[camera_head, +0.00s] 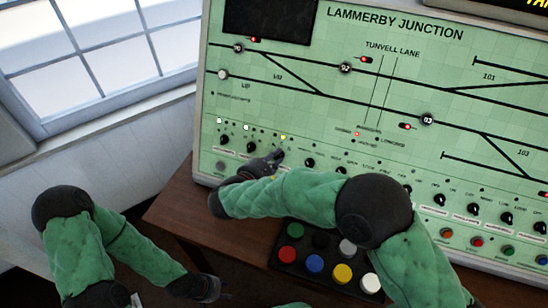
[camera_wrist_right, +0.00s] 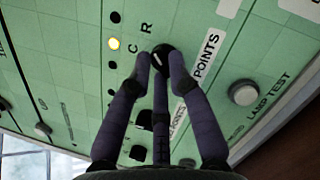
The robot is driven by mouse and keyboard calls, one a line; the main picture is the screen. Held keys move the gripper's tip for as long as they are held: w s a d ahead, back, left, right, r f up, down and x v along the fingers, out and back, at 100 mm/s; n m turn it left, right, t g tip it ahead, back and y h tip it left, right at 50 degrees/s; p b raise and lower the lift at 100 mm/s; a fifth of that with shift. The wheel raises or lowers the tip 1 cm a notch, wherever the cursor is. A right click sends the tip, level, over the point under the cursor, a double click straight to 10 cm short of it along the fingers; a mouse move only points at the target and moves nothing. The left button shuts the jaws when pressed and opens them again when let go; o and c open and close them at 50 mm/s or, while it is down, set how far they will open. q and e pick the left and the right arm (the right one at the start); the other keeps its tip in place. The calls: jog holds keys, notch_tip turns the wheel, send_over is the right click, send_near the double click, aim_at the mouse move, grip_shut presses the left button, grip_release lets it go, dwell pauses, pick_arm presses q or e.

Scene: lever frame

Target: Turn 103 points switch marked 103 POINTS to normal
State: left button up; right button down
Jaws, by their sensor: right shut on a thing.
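The green control panel (camera_head: 330,120) titled LAMMERBY JUNCTION stands at an angle above a brown desk. My right gripper (camera_head: 279,157) is at the lower left row of switches. In the right wrist view, my right gripper (camera_wrist_right: 160,62) is shut on a black rotary knob (camera_wrist_right: 161,50). Letters C and R are printed beside the knob. A label plate (camera_wrist_right: 208,55) reads POINTS; its number is hidden behind a finger.
A round grey button (camera_wrist_right: 243,93) marked LAMP TEST is beside the held knob. Other black knobs (camera_head: 309,162) line the panel's lower edge. A black tray (camera_head: 284,243) with several coloured round pieces lies on the desk (camera_head: 185,210) below. A window (camera_head: 80,50) is at left.

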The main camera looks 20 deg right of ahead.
jog(key=shift+r, duration=0.1)
jog(key=n+t+p, duration=0.1)
jog(key=n+p, duration=0.2)
jog(key=n, duration=0.1)
jog(key=shift+y+p, duration=0.3)
jog(key=shift+y, duration=0.1)
jog(key=n+t+p, duration=0.1)
jog(key=n+p, duration=0.2)
jog(key=n, duration=0.2)
jog(key=shift+s+d+n+y, duration=0.1)
jog(key=shift+s+n+y, duration=0.05)
jog(key=shift+n+y, duration=0.2)
jog(key=n+y+p, duration=0.1)
jog(key=n, duration=0.2)
jog(key=n+t+y+p, duration=0.1)
jog(key=n+p, duration=0.1)
jog(key=n, duration=0.1)
jog(key=shift+d, duration=0.1)
jog(key=shift+s+d+n+y+p, duration=0.1)
jog(key=shift+n+y+p, duration=0.35)
jog(key=shift+n+p, duration=1.2)
jog(key=shift+n+b, duration=0.55)
jog(key=shift+n, duration=0.25)
jog(key=c, duration=1.2)
grip_release()
jog(key=shift+o, duration=0.3)
jog(key=shift+f, duration=0.25)
